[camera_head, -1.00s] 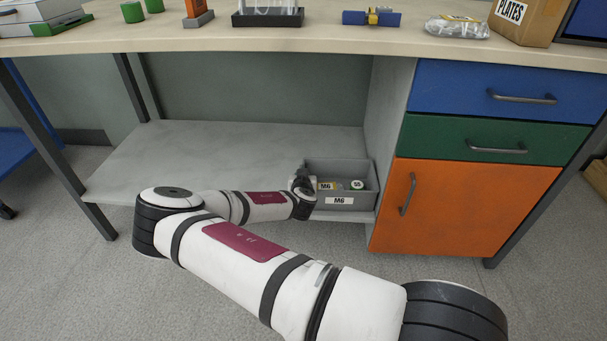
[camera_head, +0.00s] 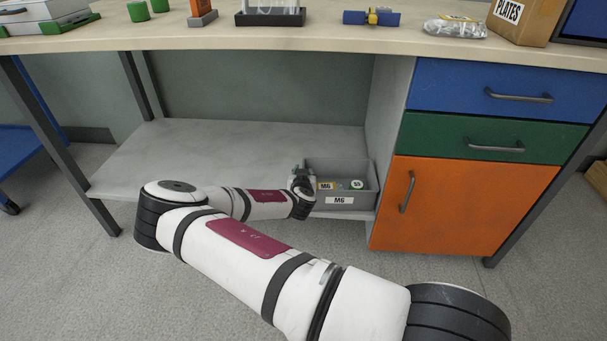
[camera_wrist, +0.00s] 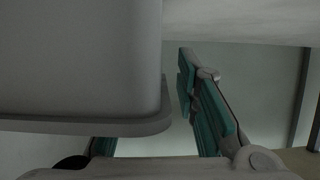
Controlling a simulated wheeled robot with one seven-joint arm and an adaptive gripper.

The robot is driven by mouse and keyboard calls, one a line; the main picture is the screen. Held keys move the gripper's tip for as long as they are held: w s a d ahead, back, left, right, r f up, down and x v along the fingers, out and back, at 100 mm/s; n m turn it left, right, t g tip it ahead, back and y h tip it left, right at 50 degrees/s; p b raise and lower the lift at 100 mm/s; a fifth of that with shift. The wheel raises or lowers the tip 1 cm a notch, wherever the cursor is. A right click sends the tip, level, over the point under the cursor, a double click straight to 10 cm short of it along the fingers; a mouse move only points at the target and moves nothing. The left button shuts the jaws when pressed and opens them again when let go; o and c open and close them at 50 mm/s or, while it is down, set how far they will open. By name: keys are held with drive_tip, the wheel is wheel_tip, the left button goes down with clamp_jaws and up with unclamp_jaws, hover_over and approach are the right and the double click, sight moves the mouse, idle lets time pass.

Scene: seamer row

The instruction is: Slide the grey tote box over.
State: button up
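The grey tote box (camera_head: 368,200) sits at the right end of the lower shelf, against the cabinet side, with an M6 label on its front. Small items lie inside it. My gripper (camera_head: 301,174) is at the box's left wall. In the wrist view the box (camera_wrist: 80,60) fills the upper left. One teal-padded finger (camera_wrist: 208,110) stands just beside the box, with a narrow gap. The other finger is mostly hidden behind the box rim. The fingers are apart; whether either touches the box cannot be told.
The grey lower shelf (camera_head: 170,150) is clear to the left of the box. A cabinet with an orange door (camera_head: 470,205) stands at the right. The worktop (camera_head: 330,40) above carries several objects. A blue cart (camera_head: 25,160) is at the far left.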

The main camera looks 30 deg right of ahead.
drive_tip(key=v, duration=1.2)
drive_tip(key=shift+s, duration=0.15)
